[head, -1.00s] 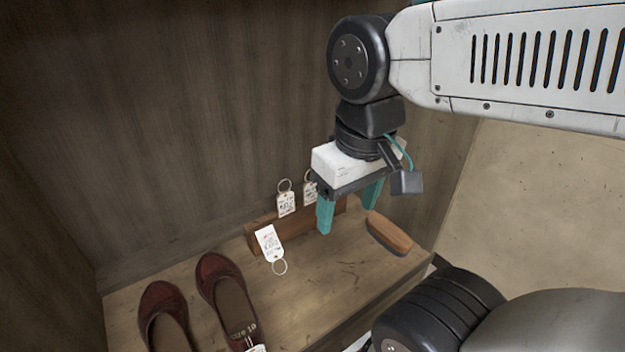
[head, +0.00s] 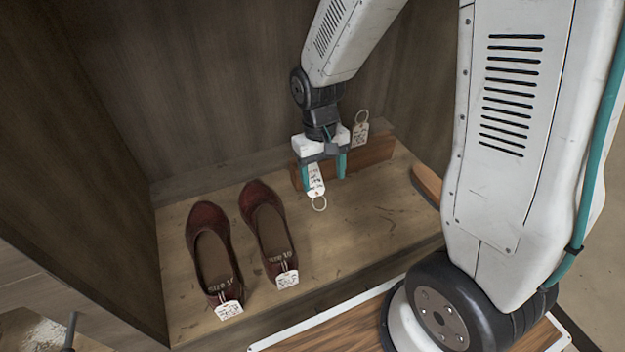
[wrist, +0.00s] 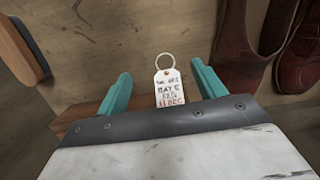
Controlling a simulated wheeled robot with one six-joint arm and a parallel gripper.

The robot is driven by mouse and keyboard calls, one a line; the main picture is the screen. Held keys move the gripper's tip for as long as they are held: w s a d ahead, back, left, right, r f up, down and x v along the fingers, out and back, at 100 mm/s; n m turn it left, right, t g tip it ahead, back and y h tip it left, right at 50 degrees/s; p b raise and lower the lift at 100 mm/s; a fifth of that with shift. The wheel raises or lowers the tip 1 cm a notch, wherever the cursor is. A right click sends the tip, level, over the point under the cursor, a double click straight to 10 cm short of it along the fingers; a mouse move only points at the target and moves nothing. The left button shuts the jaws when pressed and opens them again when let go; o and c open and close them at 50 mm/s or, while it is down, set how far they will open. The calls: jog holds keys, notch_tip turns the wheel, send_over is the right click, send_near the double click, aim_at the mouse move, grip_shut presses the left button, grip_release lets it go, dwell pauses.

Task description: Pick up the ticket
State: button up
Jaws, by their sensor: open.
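A white paper ticket (head: 315,181) with printed text and a metal ring lies against the front of a low wooden block (head: 372,157) on the shelf. In the wrist view the ticket (wrist: 168,90) shows between the two teal fingers, ring pointing away from my gripper. My gripper (head: 325,180) is open, pointing down over the block, one finger on each side of the ticket. I cannot tell how far above the shelf the fingertips are. A second ringed ticket (head: 360,133) stands at the block, to the right of my gripper.
Two dark red shoes (head: 212,262) (head: 268,230) with white tags stand on the shelf to the left. A wooden-backed brush (wrist: 22,48) lies right of the block in the head view, partly hidden by my arm. Bare shelf lies in front of the block.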

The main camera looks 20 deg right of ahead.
aim_at(313, 179)
jog(key=shift+t, duration=0.7)
jog(key=w, duration=0.1)
jog(key=w+f, duration=0.1)
jog(key=w, duration=0.2)
jog(key=shift+w+a+f, duration=0.2)
jog(key=shift+f, duration=0.1)
jog(key=shift+w+f, duration=0.15)
jog(key=f, duration=0.7)
jog(key=shift+w+f, duration=0.2)
jog(key=c, duration=1.1)
jog(key=shift+r, duration=0.1)
